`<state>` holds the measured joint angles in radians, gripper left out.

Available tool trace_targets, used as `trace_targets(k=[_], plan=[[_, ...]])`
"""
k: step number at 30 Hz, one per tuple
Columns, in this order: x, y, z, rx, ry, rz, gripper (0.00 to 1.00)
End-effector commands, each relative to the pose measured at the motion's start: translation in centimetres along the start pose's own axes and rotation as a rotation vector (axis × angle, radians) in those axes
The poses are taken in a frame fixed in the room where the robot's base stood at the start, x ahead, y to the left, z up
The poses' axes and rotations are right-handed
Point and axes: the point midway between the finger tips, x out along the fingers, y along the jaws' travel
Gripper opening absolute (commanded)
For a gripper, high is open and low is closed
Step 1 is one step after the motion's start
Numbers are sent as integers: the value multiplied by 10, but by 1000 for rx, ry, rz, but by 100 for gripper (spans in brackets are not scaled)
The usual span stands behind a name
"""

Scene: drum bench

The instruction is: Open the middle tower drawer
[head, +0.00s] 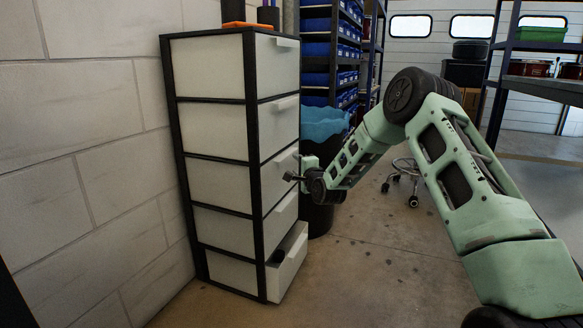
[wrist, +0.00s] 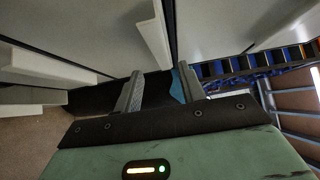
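The drawer tower (head: 253,130) has a black frame and pale drawers stacked in one column. The middle drawer (head: 275,180) looks shut, its front partly hidden behind my gripper. My gripper (head: 290,177) is at the height of the middle drawer, close to its front. In the wrist view my gripper (wrist: 159,68) has its two fingers apart, with nothing held. A pale drawer handle (wrist: 152,35) lies just beyond the fingertips, its near end roughly in line with the gap. I cannot tell whether the fingers touch it.
The bottom drawer (head: 290,265) stands partly open with a dark item inside. A dark bin with a blue liner (head: 322,125) stands right behind the tower. A block wall (head: 90,150) is at the left. Floor in front is clear.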

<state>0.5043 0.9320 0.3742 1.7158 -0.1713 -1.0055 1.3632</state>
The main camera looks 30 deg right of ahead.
Motion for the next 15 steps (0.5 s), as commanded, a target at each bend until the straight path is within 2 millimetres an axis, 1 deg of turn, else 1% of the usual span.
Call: trace_targets(k=[1, 6, 10, 15], plan=[[10, 4, 0, -1, 0, -2, 40], [36, 3, 0, -1, 0, -1, 40], [48, 3, 0, -1, -1, 1, 40], [54, 1, 0, -1, -1, 2, 40]])
